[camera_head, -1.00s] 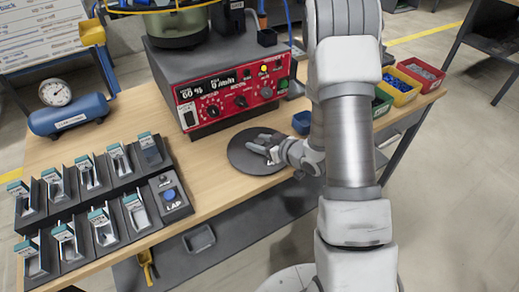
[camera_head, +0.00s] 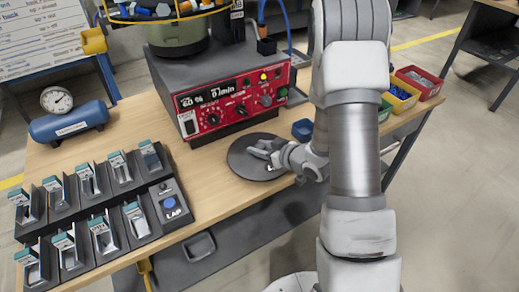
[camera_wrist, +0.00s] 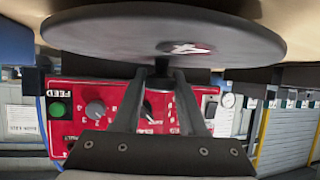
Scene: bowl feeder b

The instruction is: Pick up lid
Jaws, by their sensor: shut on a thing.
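The lid (camera_head: 239,163) is a flat dark grey disc at the front edge of the wooden table, in front of the red control panel. My gripper (camera_head: 262,151) reaches over it from the right. In the wrist view, which is upside down, the lid (camera_wrist: 110,32) fills the top. The narrow fingers (camera_wrist: 161,70) close together at its centre, where a small dark knob is mostly hidden between the tips. I cannot tell whether the lid rests on the table or is slightly raised.
The feeder's red control panel (camera_head: 238,102) stands close behind the lid. A small blue bin (camera_head: 302,129) is to its right. Black slotted trays (camera_head: 95,215) and a blue air tank (camera_head: 68,122) are at the left. Bare table (camera_head: 215,192) lies between.

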